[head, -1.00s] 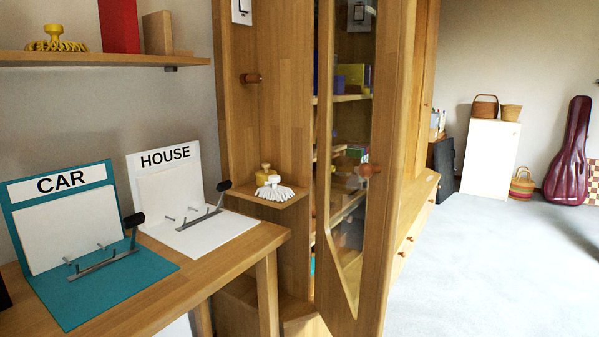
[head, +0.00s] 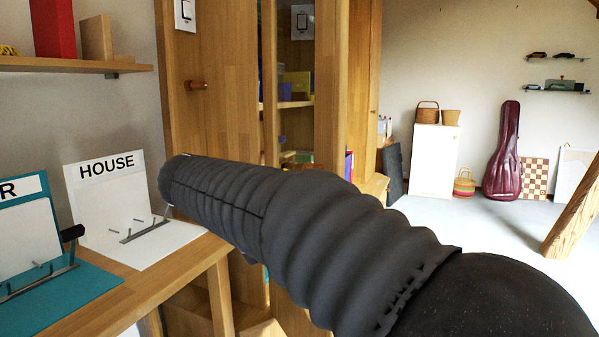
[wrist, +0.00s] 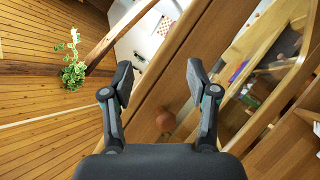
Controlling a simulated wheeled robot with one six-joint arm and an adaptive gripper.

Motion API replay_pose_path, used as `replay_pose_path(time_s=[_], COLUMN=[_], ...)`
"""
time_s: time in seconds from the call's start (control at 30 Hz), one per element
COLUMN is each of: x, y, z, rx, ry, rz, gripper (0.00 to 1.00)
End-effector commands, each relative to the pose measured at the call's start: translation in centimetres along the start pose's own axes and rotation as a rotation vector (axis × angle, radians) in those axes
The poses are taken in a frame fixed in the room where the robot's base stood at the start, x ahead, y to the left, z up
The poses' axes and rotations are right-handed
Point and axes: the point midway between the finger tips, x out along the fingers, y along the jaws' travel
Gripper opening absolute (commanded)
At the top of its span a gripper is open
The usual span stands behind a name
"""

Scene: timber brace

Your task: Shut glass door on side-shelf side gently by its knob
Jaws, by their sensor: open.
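The glass door (head: 330,75) shows its wooden frame and upper pane in the head view; my arm covers its lower part and its knob. It stands ajar at an angle to the cabinet. In the wrist view the door's wooden frame (wrist: 200,50) runs diagonally, with the glass to its right. The round brown knob (wrist: 165,120) sits on the frame. My gripper (wrist: 158,82) is open, and the knob appears between its two fingers. I cannot tell how far the knob is from the fingers. My gripper is hidden in the head view.
A desk (head: 180,270) with a HOUSE board (head: 110,205) and a teal board (head: 50,285) stands at the left, below a wall shelf (head: 80,64). A wooden peg (head: 196,86) sticks out of the cabinet side. Open floor (head: 470,220) lies at the right.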

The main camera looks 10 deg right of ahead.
Motion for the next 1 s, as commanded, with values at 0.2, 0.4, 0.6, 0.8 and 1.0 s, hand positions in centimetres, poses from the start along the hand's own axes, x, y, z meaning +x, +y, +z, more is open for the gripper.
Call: replay_pose_path(time_s=[0.2, 0.4, 0.6, 0.8, 1.0], x=[-6.7, -10.1, -9.5, -6.4, -2.9], y=[-3.4, -4.4, -4.0, -3.0, -1.9], z=[-4.8, -6.0, -6.5, -7.5, -8.4], rx=[0.264, 0.413, 0.440, 0.437, 0.436], ry=[0.217, 0.321, 0.338, 0.336, 0.335], rz=[0.163, 0.220, 0.231, 0.231, 0.231], gripper=[0.59, 0.59, 0.59, 0.59, 0.59])
